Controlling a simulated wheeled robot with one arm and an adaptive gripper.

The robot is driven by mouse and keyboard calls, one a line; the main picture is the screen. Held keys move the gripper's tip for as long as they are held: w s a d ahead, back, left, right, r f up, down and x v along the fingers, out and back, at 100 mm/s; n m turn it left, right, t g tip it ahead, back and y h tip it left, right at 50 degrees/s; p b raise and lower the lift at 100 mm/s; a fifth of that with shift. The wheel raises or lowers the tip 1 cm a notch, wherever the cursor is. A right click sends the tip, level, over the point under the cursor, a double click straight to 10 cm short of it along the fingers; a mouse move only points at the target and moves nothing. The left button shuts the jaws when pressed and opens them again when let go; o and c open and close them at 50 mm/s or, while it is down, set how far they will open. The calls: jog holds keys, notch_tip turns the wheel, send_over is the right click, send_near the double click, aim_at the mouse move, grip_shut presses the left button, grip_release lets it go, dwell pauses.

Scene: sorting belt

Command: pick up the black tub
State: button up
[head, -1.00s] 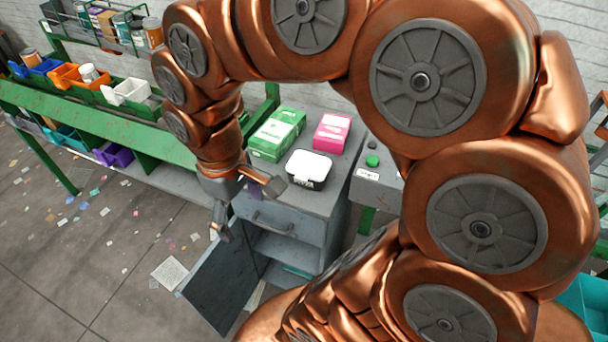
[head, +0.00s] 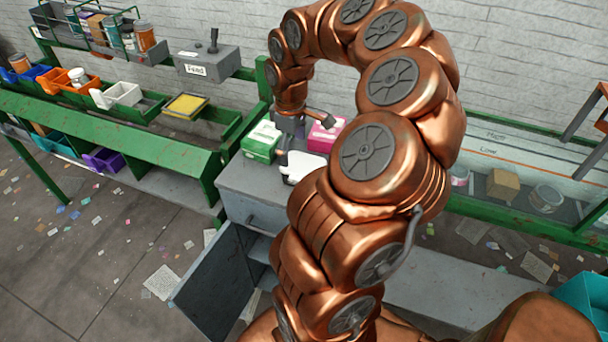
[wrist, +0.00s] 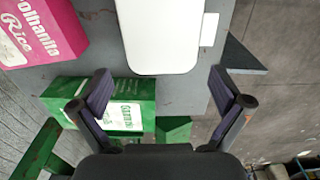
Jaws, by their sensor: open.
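The black tub (head: 302,165) stands upright on the grey cabinet top; now mainly its white lid shows, partly behind my arm. In the wrist view its lid (wrist: 163,35) fills the top centre, cut off by the frame edge, with a white tab at its right side. My gripper (head: 304,138) is above the cabinet, close to the tub. In the wrist view my gripper (wrist: 161,82) is open and empty, its two fingers spread wider than the lid. The lid lies just past the fingertips and appears apart from them.
A green box (head: 260,142) and a pink box (head: 325,135) stand behind the tub on the cabinet (head: 240,185), close to my gripper. The cabinet door (head: 215,280) hangs open in front. A green rack with bins (head: 125,95) runs along the left.

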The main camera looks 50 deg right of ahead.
aim_at(292, 161)
jog(key=shift+s+a+f+p, duration=0.1)
jog(key=shift+f+p, duration=0.65)
jog(key=shift+f, duration=2.7)
jog(key=c, duration=0.7)
jog(key=shift+r, duration=0.1)
